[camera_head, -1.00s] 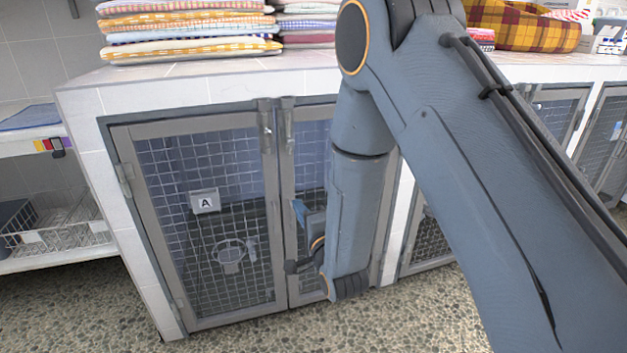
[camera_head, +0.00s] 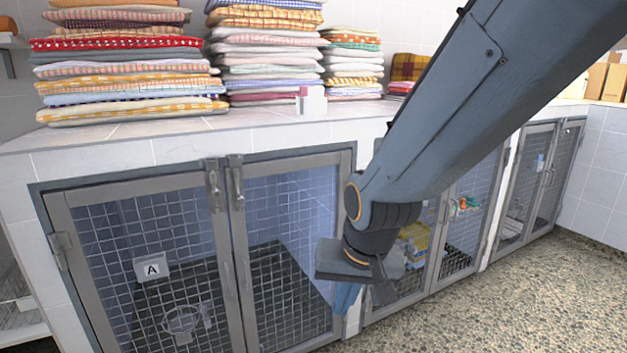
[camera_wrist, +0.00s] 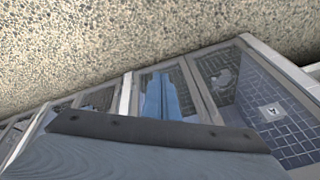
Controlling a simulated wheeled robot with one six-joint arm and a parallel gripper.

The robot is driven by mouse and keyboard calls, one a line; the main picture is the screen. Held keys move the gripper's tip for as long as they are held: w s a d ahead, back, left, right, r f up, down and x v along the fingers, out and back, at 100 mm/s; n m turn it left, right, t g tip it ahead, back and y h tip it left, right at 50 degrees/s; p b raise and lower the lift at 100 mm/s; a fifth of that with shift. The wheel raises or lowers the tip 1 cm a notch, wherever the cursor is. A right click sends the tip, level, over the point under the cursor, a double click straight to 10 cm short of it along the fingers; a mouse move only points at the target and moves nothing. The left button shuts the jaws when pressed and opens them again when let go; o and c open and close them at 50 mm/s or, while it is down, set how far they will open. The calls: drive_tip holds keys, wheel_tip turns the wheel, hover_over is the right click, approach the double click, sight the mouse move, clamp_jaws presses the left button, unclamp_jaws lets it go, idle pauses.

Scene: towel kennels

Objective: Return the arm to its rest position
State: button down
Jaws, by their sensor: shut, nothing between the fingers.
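My arm reaches in from the upper right in the head view, and my gripper (camera_head: 343,308) hangs at its end in front of the kennel fronts. The blue fingers point down and are partly hidden behind the wrist. In the wrist view the two blue fingers (camera_wrist: 160,76) lie side by side, closed together, with nothing between them. The gripper appears apart from the kennel doors, though the exact gap is hard to tell.
Folded towel stacks (camera_head: 130,65) stand on the white tiled counter (camera_head: 130,149). Speckled floor (camera_head: 530,300) is open at the right.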

drive_tip(key=s+d+r+n+g, duration=0.2)
drive_tip(key=s+d, duration=0.1)
drive_tip(key=s, duration=0.3)
drive_tip(key=s+d+r+n+g, duration=0.1)
drive_tip(key=s+d, duration=0.1)
drive_tip(key=s, duration=0.5)
drive_tip(key=d+r+m+h+p, duration=0.1)
drive_tip(key=d+r+m+p, duration=0.1)
drive_tip(key=d+r+p, duration=0.7)
drive_tip(key=p, duration=0.8)
drive_tip(key=shift+w+r+m, duration=0.35)
drive_tip(key=shift+m, duration=0.05)
